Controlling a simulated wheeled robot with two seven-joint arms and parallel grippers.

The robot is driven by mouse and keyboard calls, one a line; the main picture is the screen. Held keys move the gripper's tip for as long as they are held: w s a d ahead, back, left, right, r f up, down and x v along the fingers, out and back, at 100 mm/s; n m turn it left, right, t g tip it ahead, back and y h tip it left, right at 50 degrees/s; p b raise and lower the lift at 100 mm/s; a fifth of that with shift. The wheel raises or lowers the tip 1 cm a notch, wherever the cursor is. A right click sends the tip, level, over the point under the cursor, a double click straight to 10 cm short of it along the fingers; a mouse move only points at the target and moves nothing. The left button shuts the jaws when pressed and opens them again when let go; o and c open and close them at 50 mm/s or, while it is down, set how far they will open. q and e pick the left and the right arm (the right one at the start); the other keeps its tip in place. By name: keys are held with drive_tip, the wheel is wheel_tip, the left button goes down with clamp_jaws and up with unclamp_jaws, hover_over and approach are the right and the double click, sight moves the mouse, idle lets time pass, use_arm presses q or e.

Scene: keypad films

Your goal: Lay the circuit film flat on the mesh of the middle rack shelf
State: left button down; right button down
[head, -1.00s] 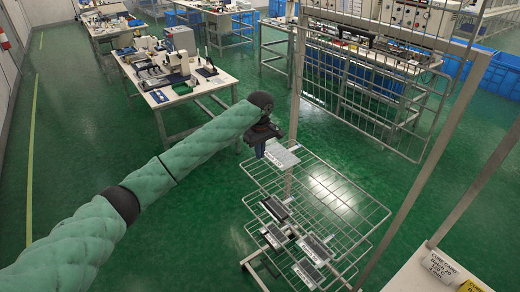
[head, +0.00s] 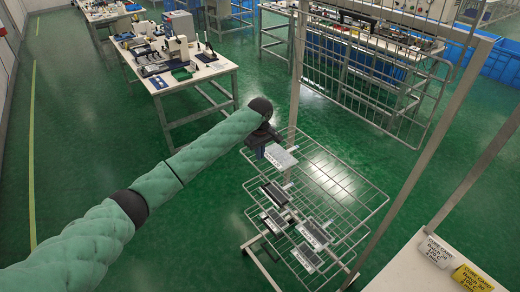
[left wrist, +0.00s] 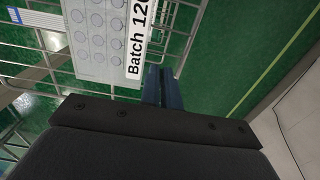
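The circuit film (head: 280,157) is a pale grey sheet at the far left part of the wire rack shelf (head: 345,195). In the left wrist view the film (left wrist: 95,35) shows round key domes and a white label reading "Batch 120", partly cut off. My left gripper (head: 268,143) is at the film's far left side. Its blue fingers (left wrist: 163,88) are close together at the label edge, and the film moves with them. I cannot tell whether the film touches the mesh. My right gripper is not in view.
The right of the mesh is bare. Rack uprights (head: 440,140) stand to the right. A white cure card (head: 436,252) and a yellow one (head: 472,279) lie on a pale surface.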

use_arm(q)
drive_tip(key=shift+f, duration=0.25)
drive_tip(key=shift+f, duration=0.15)
idle(0.5)
drive_tip(key=shift+f, duration=0.25)
drive_tip(key=c, duration=1.6)
unclamp_jaws()
drive_tip(key=shift+o, duration=0.2)
